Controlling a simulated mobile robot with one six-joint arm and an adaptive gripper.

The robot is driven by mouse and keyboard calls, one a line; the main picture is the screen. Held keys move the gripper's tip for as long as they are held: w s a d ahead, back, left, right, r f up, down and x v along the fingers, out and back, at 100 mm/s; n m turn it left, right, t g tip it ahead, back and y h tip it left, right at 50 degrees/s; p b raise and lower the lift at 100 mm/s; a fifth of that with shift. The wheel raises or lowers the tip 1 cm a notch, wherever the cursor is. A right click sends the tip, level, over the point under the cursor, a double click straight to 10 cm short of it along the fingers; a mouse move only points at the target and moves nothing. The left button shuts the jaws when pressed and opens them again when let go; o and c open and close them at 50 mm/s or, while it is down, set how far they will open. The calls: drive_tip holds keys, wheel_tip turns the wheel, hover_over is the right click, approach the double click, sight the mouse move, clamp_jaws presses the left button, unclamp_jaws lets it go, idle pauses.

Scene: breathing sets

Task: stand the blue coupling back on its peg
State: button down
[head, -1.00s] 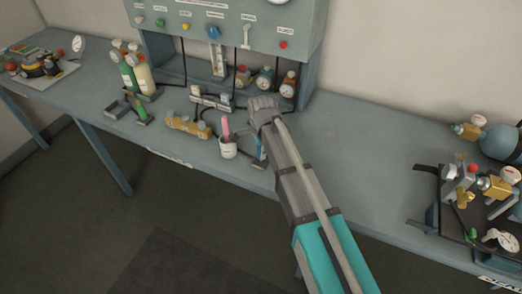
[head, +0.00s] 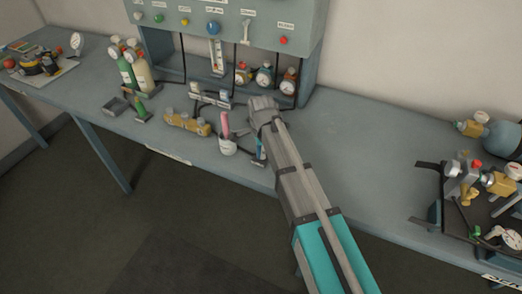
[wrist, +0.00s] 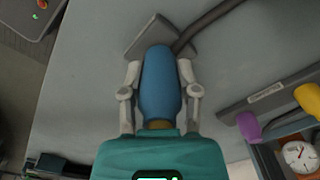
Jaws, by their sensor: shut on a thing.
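The blue coupling (wrist: 158,85) is between the two pale fingers of my gripper (wrist: 161,88) in the wrist view. My gripper is shut on it. A brass-coloured end (wrist: 158,124) shows at its near side. Just past its far end is a grey plate (wrist: 146,36) with a dark hose running off to the upper right. Whether the coupling touches the plate, and any peg under it, I cannot tell. In the head view my arm reaches over the bench's front edge and hides most of the gripper; a small blue-teal patch shows beside the forearm.
A white cup (head: 227,145) with a pink item stands left of my arm. A brass manifold (head: 187,123) lies further left. The bench right of my arm (head: 350,140) is clear up to the equipment at far right.

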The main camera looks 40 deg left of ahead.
drive_tip(key=shift+c, duration=1.3)
unclamp_jaws()
drive_tip(key=shift+r, duration=0.1)
wheel_tip(320, 180, up, 9)
drive_tip(key=p, duration=0.9)
drive_tip(key=shift+r, duration=0.1)
drive_tip(key=w+d+r+m+p, duration=0.1)
drive_tip(key=w+d+r+p, duration=0.1)
drive_tip(key=w+d, duration=0.6)
drive_tip(key=w+d+r+m+p, duration=0.2)
drive_tip(key=w+d+r+p, duration=0.1)
drive_tip(key=w+d, duration=0.6)
drive_tip(key=shift+w+d+m+p, duration=0.25)
drive_tip(key=shift+d+m+p, duration=0.05)
drive_tip(key=shift+d, duration=1.2)
